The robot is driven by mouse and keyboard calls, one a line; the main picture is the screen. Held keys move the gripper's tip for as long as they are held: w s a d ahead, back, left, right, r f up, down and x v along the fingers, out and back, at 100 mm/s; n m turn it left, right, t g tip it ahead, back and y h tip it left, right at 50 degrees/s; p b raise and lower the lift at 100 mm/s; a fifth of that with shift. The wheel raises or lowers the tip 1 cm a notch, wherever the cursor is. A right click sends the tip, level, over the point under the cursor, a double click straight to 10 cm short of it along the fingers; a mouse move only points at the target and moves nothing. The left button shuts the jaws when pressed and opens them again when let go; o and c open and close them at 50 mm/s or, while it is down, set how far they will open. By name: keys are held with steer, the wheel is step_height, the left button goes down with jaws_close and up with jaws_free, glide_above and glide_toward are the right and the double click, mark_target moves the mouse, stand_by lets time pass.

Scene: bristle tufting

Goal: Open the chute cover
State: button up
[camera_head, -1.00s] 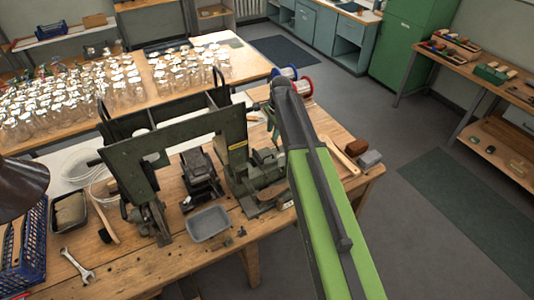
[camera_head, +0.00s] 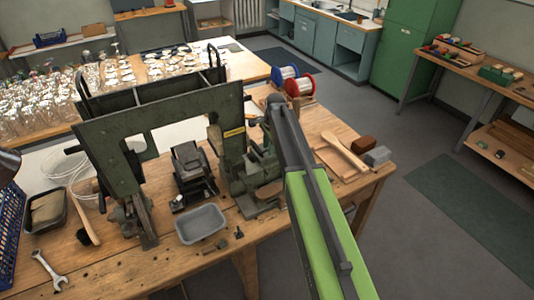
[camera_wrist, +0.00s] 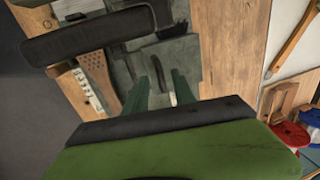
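The dark green tufting machine (camera_head: 110,140) stands on the wooden bench, with a tall frame and smaller mechanisms at its foot. I cannot tell for certain which part is the chute cover. My arm reaches over the machine's right end in the head view and hides my gripper there. In the wrist view my gripper (camera_wrist: 168,75) shows two dark green fingers apart, with nothing clearly held between them. Grey-green machine parts (camera_wrist: 125,65) lie beyond the fingers, beside a thick dark bar (camera_wrist: 85,36). I cannot tell whether the fingers touch anything.
A grey tray (camera_head: 201,224) sits at the machine's front. Blue and red spools (camera_head: 299,86) stand behind. A wrench (camera_head: 48,271) lies at left.

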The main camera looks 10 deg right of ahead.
steer(key=shift+r, duration=0.1)
steer(key=shift+c, duration=0.2)
jaws_close()
steer(key=shift+s, duration=0.1)
stand_by(1.0)
